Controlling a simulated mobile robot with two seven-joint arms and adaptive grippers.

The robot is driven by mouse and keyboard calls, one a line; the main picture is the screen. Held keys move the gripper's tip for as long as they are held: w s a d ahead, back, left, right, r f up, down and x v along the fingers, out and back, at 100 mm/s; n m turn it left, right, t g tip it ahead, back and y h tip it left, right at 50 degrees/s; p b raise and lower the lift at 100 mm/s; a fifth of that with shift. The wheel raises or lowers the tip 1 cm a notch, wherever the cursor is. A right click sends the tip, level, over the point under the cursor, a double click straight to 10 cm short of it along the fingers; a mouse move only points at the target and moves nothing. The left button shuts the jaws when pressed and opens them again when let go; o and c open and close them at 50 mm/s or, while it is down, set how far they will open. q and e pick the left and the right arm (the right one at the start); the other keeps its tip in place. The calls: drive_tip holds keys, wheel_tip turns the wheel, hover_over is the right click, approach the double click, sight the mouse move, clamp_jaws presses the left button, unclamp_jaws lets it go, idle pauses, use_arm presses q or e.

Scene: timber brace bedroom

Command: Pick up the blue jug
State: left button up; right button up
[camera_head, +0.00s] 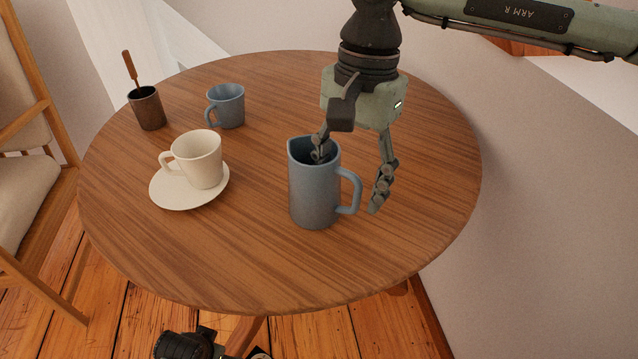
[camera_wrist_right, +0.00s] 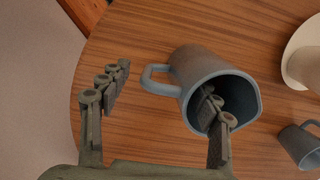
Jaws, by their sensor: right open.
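The blue jug (camera_head: 314,192) stands upright on the round wooden table, its spout to the left and its handle to the right. My right gripper (camera_head: 348,178) is open above it, pointing down. One finger reaches into the jug's mouth; the other is outside, beyond the handle. The wrist view shows the jug (camera_wrist_right: 190,76) with its handle between the two fingers of the right gripper (camera_wrist_right: 165,95). I cannot tell whether the inner finger touches the wall. A dark part of my body at the bottom edge of the head view does not show the left gripper's fingers.
On the table (camera_head: 255,270) are a blue mug (camera_head: 228,106), a cream cup (camera_head: 198,160) on a saucer (camera_head: 168,194), and a brown pot (camera_head: 147,108) holding a stick-like handle. A chair (camera_head: 30,180) stands at the left and a wall (camera_head: 560,200) at the right. The table's front is clear.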

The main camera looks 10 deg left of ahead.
drive_tip(key=shift+s+a+f, duration=0.1)
drive_tip(key=shift+f, duration=0.85)
drive_tip(key=shift+r, duration=0.1)
clamp_jaws()
